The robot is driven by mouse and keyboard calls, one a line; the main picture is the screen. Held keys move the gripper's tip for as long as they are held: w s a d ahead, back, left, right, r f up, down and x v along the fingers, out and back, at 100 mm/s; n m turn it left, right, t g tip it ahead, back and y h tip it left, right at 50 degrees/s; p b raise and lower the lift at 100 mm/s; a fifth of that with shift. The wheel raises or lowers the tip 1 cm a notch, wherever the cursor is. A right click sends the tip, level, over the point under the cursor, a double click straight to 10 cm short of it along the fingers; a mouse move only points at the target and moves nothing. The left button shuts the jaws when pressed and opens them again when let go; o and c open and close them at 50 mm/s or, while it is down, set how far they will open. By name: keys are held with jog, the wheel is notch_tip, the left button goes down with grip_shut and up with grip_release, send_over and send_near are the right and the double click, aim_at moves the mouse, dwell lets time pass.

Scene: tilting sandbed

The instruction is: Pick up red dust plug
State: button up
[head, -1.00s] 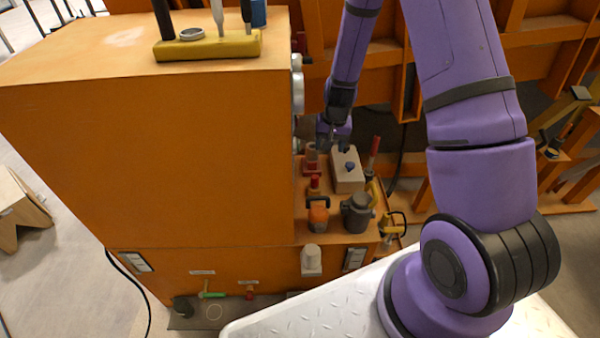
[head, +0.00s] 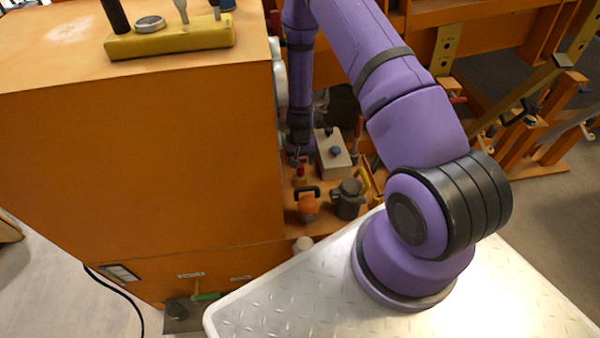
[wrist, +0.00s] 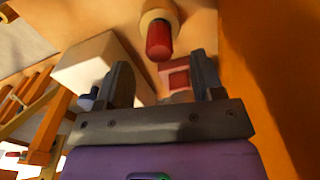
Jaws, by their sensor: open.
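A red cylindrical plug (wrist: 160,42) with a tan collar shows in the wrist view, beyond and between my open fingers. It is probably the red dust plug, and it also shows in the head view (head: 300,171) on the orange ledge, just below my gripper (head: 298,155). In the wrist view my gripper (wrist: 163,82) has its two dark fingers apart and nothing between them. A squarish red block (wrist: 179,77) lies beyond the fingers, partly hidden by the right one. I cannot tell the exact gap between fingers and plug.
An orange-and-black handled item (head: 308,206) and a grey pot (head: 348,200) stand in front. The tall orange cabinet wall (head: 140,160) is close on the left.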

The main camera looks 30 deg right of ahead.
aim_at(301, 165)
jog(key=shift+f, duration=2.85)
jog(key=c, duration=1)
